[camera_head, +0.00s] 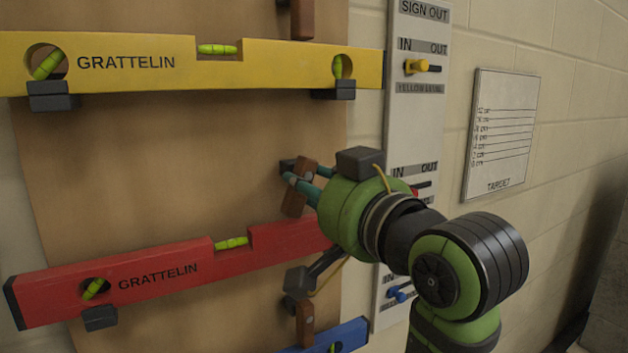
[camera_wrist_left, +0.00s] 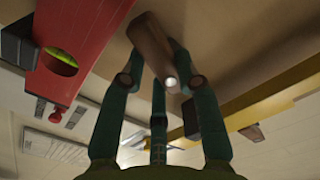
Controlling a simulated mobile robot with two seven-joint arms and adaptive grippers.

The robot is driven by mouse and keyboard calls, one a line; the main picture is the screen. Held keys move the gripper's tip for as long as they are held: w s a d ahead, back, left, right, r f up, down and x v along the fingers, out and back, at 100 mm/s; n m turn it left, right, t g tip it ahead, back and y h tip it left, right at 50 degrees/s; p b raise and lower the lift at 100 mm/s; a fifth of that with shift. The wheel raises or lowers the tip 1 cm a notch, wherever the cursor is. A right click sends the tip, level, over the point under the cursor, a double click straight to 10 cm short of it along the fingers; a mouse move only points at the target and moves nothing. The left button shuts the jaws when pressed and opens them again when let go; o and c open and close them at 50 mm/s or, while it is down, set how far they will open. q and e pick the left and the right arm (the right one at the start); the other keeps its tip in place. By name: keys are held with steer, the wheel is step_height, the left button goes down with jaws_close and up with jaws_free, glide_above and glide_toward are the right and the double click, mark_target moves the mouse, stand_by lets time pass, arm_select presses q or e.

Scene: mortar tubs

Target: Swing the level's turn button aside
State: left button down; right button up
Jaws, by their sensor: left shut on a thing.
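The turn button (camera_head: 299,201) is a small brown wooden block on the brown backboard, just above the right part of the red level (camera_head: 170,278). It stands steeply, its lower end leaning a little left. Whether that end overlaps the level's top edge I cannot tell. My left gripper (camera_head: 300,183) is shut on the button from the right. In the left wrist view, the teal fingers (camera_wrist_left: 157,75) close around the brown button (camera_wrist_left: 150,42), and the red level (camera_wrist_left: 85,45) is at upper left. My right gripper is not in view.
A yellow level (camera_head: 135,80) sits on dark brackets above, a blue level (camera_head: 350,335) below. Other wooden buttons show at the top (camera_head: 302,18) and bottom (camera_head: 305,325). A sign-out board (camera_head: 418,125) stands close behind my left wrist. A white target sheet (camera_head: 502,135) hangs right.

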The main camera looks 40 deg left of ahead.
arm_select(q)
steer(key=c, duration=0.9)
jaws_free()
steer(key=shift+v, duration=4.15)
